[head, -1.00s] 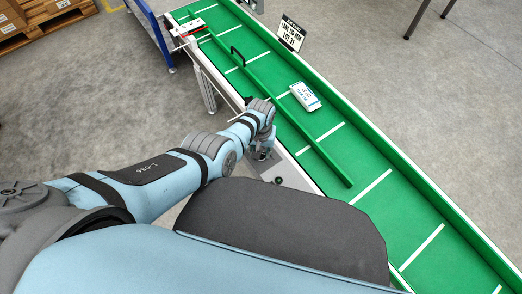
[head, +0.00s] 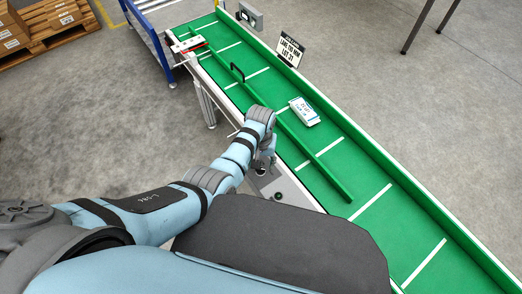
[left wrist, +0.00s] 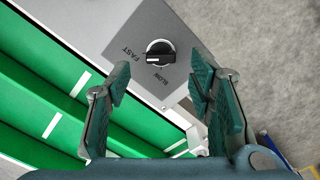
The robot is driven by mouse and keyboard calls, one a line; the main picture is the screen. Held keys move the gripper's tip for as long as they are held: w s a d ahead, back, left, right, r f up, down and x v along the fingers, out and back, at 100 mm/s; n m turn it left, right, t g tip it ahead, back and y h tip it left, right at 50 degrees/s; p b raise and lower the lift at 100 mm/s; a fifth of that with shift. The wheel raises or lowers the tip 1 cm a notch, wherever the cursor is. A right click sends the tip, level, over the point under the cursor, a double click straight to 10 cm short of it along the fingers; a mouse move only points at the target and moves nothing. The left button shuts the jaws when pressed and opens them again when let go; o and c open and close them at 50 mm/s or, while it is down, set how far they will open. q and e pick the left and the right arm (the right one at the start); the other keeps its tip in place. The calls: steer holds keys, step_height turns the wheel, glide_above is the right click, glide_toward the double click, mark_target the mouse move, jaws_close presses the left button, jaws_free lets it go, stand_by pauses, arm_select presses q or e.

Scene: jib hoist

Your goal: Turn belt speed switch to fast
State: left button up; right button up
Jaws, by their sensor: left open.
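The belt speed switch (left wrist: 160,52) is a round black knob on a grey panel (left wrist: 125,30) in the left wrist view. The panel is printed with FAST on the left of the knob and SLOW below it. A pale mark shows on the knob's lower left part. My left gripper (left wrist: 163,85) is open, with a finger on each lower side of the knob and clear space between; I see no contact. In the head view my left gripper (head: 264,166) is over the panel (head: 285,186) beside the belt, and my wrist partly hides it. My right gripper is not in view.
A green conveyor belt (head: 372,198) with white stripes and a green divider runs alongside. A white labelled box (head: 304,111) lies on it. A sign (head: 291,50) stands at the far edge. Pallets (head: 40,30) are far left. Grey floor is open at left.

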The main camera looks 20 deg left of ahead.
mark_target(261, 169)
arm_select(q)
step_height(261, 169, up, 8)
steer(key=shift+r, duration=0.15)
stand_by(0.3)
